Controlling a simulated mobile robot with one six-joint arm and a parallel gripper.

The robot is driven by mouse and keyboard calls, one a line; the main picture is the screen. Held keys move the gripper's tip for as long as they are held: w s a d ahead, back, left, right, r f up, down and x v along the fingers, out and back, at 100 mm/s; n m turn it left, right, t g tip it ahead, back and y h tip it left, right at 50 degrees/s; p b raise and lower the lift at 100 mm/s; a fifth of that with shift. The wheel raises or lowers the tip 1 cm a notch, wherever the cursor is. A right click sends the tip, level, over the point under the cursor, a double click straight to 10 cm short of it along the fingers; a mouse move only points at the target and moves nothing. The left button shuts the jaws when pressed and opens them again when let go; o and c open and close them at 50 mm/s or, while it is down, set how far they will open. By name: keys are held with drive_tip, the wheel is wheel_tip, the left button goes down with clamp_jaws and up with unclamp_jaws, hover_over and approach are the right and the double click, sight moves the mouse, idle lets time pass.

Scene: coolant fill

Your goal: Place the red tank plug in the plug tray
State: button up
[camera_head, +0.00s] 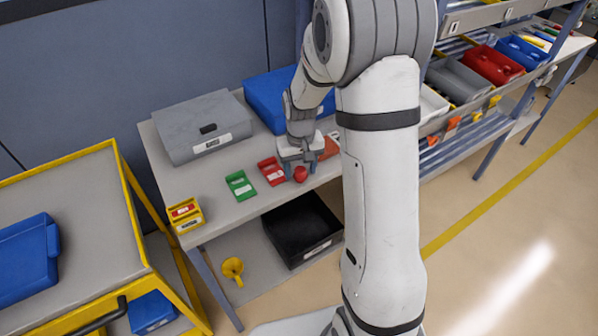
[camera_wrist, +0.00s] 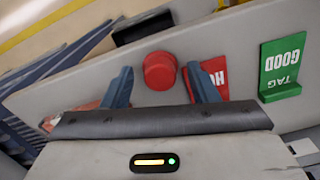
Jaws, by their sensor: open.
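The red tank plug (camera_head: 300,174) is a small round red piece near the front edge of the grey workbench. In the wrist view the plug (camera_wrist: 159,70) shows between and just beyond the two fingertips, with space on both sides. My gripper (camera_head: 297,165) is open and empty, low over the bench beside the plug; its fingers also show in the wrist view (camera_wrist: 161,80). No readable label marks the plug tray. A black open tray (camera_head: 283,255) with a white label sits on the shelf below the bench.
A red tag holder (camera_head: 271,171) and green tag holder (camera_head: 239,186) stand left of the plug. A grey box (camera_head: 178,141) and blue bin (camera_head: 262,92) are behind. An orange-red item (camera_head: 330,147) lies to the right. A yellow funnel (camera_head: 232,268) is below.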

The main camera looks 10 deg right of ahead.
drive_tip(key=shift+f, duration=0.4)
drive_tip(key=c, duration=1)
